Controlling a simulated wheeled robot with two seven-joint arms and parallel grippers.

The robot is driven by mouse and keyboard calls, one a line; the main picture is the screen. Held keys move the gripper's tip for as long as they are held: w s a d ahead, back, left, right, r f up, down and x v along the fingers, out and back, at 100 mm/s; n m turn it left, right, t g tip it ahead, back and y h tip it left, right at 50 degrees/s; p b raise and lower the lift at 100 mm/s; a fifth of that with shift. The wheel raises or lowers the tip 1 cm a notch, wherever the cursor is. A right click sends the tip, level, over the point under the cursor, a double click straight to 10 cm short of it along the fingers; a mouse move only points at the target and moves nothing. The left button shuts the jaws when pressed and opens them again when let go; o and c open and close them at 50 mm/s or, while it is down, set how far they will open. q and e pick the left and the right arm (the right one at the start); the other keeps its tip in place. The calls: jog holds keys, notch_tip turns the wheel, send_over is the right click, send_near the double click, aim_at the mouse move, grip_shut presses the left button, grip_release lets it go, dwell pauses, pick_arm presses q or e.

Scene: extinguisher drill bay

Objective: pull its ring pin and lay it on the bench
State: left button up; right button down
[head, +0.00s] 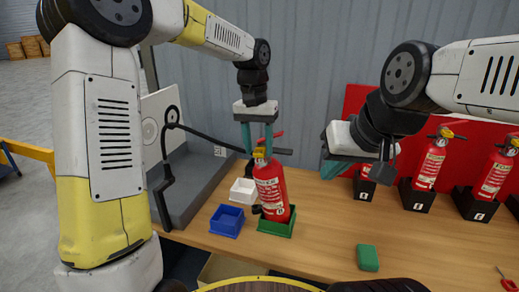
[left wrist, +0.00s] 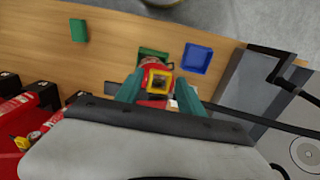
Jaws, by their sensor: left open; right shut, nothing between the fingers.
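A red fire extinguisher (head: 271,190) stands upright in a green tray (head: 276,227) on the wooden bench. It also shows from above in the left wrist view (left wrist: 158,66), with a square yellow part (left wrist: 159,82) at its top. I cannot clearly make out the ring pin. My left gripper (head: 257,146) points down over the extinguisher's head, its teal fingers open on either side of the yellow part. The fingers also show in the left wrist view (left wrist: 158,92). My right gripper (head: 331,170) is shut and empty, to the right of the extinguisher above the bench.
A blue tray (head: 227,221) and a white tray (head: 243,191) stand left of the extinguisher. A green block (head: 367,257) lies at the front. Several extinguishers (head: 432,164) stand in black holders at the right. A small red item (head: 507,281) lies at front right. Bare bench lies between.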

pick_arm(q)
jog(key=shift+c, duration=0.3)
grip_shut()
jog(key=shift+s, duration=0.1)
jog(key=shift+s+a+f, duration=0.15)
jog(key=shift+s+a, duration=0.1)
jog(key=shift+s, duration=0.5)
jog(key=shift+s+a+f, duration=0.15)
jog(key=shift+s+a, duration=0.15)
jog(key=shift+s, duration=0.45)
jog(key=shift+s+a+f, duration=0.15)
jog(key=shift+s+a, duration=0.1)
jog(key=shift+s, duration=0.5)
jog(key=shift+s+a+f, duration=0.15)
jog(key=shift+s+a, duration=0.1)
jog(key=shift+s, duration=0.45)
jog(key=shift+s+a+f, duration=0.1)
jog(key=shift+s+a, duration=0.1)
jog(key=shift+s, duration=0.45)
